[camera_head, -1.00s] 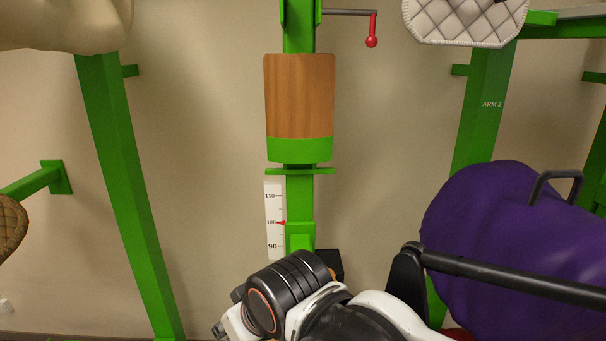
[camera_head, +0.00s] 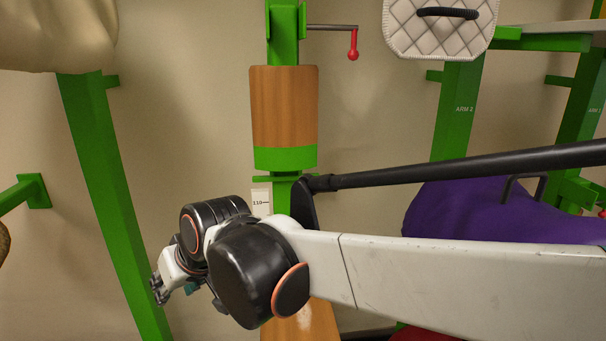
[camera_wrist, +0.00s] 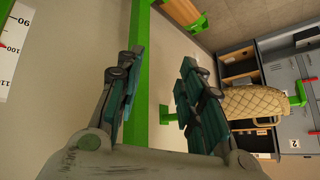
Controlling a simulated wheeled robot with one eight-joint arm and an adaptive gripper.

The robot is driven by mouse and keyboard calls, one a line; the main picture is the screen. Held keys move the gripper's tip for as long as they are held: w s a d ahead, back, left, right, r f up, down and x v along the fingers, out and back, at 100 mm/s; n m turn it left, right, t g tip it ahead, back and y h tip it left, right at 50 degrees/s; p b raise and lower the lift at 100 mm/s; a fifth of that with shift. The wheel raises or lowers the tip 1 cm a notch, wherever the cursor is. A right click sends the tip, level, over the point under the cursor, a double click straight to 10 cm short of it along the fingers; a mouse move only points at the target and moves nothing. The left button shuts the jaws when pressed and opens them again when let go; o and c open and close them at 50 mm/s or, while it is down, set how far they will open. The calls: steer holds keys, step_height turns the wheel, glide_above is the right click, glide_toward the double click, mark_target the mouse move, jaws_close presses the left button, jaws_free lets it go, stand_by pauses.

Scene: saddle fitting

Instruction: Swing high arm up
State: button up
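A wooden panel with a green lower edge (camera_head: 284,105) stands upright against the green post in the head view. I cannot tell for certain whether it is the high arm. A label "ARM 2" (camera_head: 464,109) is on the green upright to the right. My gripper (camera_head: 160,288) is at the lower left of the head view, left of the post and below the panel, apart from both. In the wrist view my gripper (camera_wrist: 162,62) has its fingers spread with nothing between them. A green bar (camera_wrist: 141,100) shows behind the fingers.
A crank with a red knob (camera_head: 353,45) sticks out right of the post. A quilted white pad (camera_head: 440,28) and a purple covered shape (camera_head: 455,205) are at right. A tan quilted saddle (camera_wrist: 258,101) and lockers (camera_wrist: 285,70) show in the wrist view.

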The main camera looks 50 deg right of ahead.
steer(key=w+a+r+m+y+p, duration=0.1)
steer(key=w+r+p, duration=0.2)
steer(key=w, duration=0.9)
steer(key=m+t+h+b, duration=0.65)
steer(key=m+t, duration=0.25)
steer(key=m, duration=1)
glide_toward(313, 178)
steer(key=shift+h, duration=0.45)
steer(key=b+x, duration=0.1)
steer(key=x, duration=1)
steer(key=shift+w+a, duration=0.15)
steer(key=shift+a, duration=0.05)
jaws_close()
